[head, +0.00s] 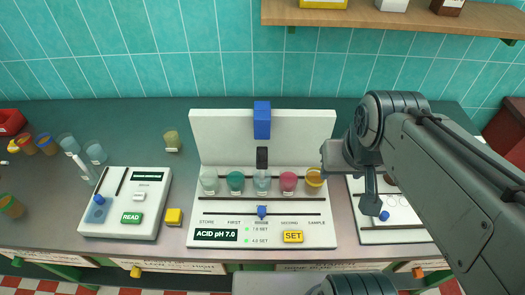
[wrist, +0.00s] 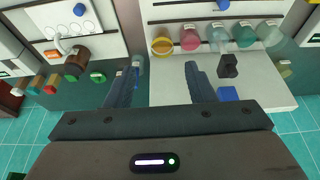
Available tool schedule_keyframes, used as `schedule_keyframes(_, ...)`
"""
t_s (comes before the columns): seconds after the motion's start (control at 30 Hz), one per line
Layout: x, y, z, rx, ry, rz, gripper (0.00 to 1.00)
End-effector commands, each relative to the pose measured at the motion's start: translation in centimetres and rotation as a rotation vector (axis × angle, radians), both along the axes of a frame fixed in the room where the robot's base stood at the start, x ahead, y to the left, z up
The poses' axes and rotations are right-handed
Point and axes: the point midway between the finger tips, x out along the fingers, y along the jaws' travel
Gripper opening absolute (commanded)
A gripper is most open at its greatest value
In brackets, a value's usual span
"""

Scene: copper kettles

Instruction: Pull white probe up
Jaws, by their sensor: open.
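A thin white rod, which looks like the white probe (head: 82,168), slants at the far left in the head view, between a glass cup and the left white unit (head: 125,203). It is not clearly seen in the wrist view. My gripper (wrist: 160,70) is open, with nothing held between its fingers. In the head view my gripper (head: 368,195) hangs over the area between the centre unit and the right unit, far to the right of the rod. The arm hides part of the right unit.
The centre unit (head: 262,228) holds a row of coloured cups below a blue block (head: 262,120) and a black part (head: 262,158). A yellow block (head: 173,217) stands beside the left unit. Several cups stand at the left. A wooden shelf (head: 400,17) is above.

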Motion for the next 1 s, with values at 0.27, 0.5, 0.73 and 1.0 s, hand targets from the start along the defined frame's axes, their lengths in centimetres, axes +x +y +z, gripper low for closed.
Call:
schedule_keyframes(0.27,-0.3,1.1,-4.4,0.153,0.191,-0.191,0.41)
schedule_keyframes(0.5,0.2,3.8,-9.4,0.454,0.507,-0.516,0.41)
schedule_keyframes(0.73,2.5,5.9,-11.9,0.778,0.805,-0.794,0.41)
schedule_keyframes(1.0,7.6,5.4,-13.0,1.213,1.134,-1.039,0.41)
